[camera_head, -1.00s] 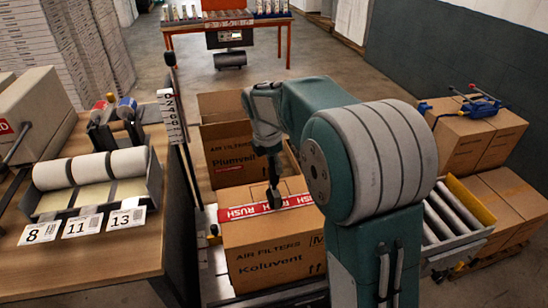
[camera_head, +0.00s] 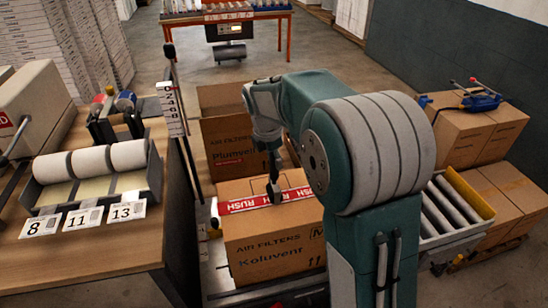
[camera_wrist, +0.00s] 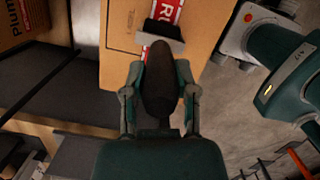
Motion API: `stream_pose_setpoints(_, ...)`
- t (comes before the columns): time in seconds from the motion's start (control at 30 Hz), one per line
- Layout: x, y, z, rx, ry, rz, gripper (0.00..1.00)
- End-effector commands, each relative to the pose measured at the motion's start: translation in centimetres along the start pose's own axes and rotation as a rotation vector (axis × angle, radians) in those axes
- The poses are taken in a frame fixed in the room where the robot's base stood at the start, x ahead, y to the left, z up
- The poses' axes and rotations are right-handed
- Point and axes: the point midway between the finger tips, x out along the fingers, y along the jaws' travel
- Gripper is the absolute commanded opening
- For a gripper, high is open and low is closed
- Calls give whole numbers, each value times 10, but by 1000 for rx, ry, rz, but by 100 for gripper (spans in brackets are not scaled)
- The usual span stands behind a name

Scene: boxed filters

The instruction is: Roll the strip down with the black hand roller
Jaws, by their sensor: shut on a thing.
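The red-and-white RUSH strip (camera_head: 240,205) lies across the top of the Koluvent box (camera_head: 272,250). It also shows in the wrist view (camera_wrist: 167,10). My gripper (camera_head: 272,172) points down over the box top. In the wrist view my gripper (camera_wrist: 160,100) is shut on the dark handle of the black hand roller (camera_wrist: 160,75). The roller's head (camera_wrist: 164,29) lies across the strip, near its middle in the head view. Whether it presses on the strip cannot be told. The roller hides part of the strip.
An open Plumvent box (camera_head: 226,150) stands behind. A wooden bench (camera_head: 90,262) with a label dispenser (camera_head: 92,168) and number cards is at left. A roller conveyor (camera_head: 440,215) and stacked boxes (camera_head: 475,135) are at right. A tall post stands left of the box.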

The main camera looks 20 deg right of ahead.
Motion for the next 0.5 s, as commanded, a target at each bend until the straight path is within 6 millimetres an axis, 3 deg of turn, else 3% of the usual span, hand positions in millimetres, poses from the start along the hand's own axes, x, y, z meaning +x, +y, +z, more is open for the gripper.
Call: stream_pose_setpoints(0.5, 5, 2, -5, -1, 0, 1, 0)
